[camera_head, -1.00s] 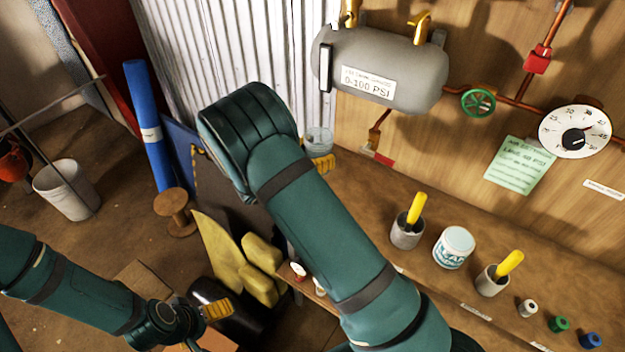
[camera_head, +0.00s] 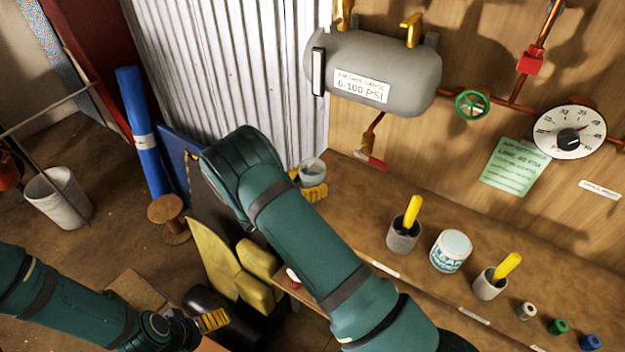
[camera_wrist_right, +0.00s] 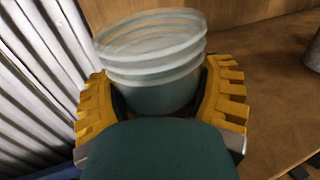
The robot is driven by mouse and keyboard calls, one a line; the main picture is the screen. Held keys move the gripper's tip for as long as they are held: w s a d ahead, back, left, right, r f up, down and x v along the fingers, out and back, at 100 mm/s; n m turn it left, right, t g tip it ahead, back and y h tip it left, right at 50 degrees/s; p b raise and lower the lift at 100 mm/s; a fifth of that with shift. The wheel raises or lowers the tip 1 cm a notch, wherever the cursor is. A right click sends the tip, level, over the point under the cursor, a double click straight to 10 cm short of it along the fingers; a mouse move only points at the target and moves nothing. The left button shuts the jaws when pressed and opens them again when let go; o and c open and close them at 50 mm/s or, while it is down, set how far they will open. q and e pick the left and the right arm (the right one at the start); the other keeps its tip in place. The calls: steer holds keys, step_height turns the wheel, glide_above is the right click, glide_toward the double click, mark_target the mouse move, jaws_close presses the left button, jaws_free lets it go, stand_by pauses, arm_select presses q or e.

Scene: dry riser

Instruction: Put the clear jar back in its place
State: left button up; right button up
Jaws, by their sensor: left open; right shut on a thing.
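The clear jar (camera_wrist_right: 150,60) sits between the two yellow fingers of my right gripper (camera_wrist_right: 160,100), which is shut on it, in the right wrist view. In the head view the jar (camera_head: 312,172) shows at the left end of the wooden shelf, beside the corrugated metal wall, with the yellow fingers of my right gripper (camera_head: 306,186) around it. I cannot tell whether its base touches the shelf. My left gripper (camera_head: 212,320) is open and empty, low at the lower left, over the floor area.
The shelf (camera_head: 350,205) is bare right of the jar. Further right stand two grey cups (camera_head: 403,236) (camera_head: 490,284) with yellow handles, a white labelled tub (camera_head: 450,252) and small spools (camera_head: 558,326). A grey tank (camera_head: 385,75) and a red-handled valve (camera_head: 374,161) hang above.

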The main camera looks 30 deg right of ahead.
steer(key=shift+f, duration=0.15)
steer(key=o, duration=1.2)
steer(key=shift+r, duration=0.25)
steer(key=shift+a, duration=0.3)
steer(key=v, duration=1.1)
steer(key=shift+s+a, duration=0.2)
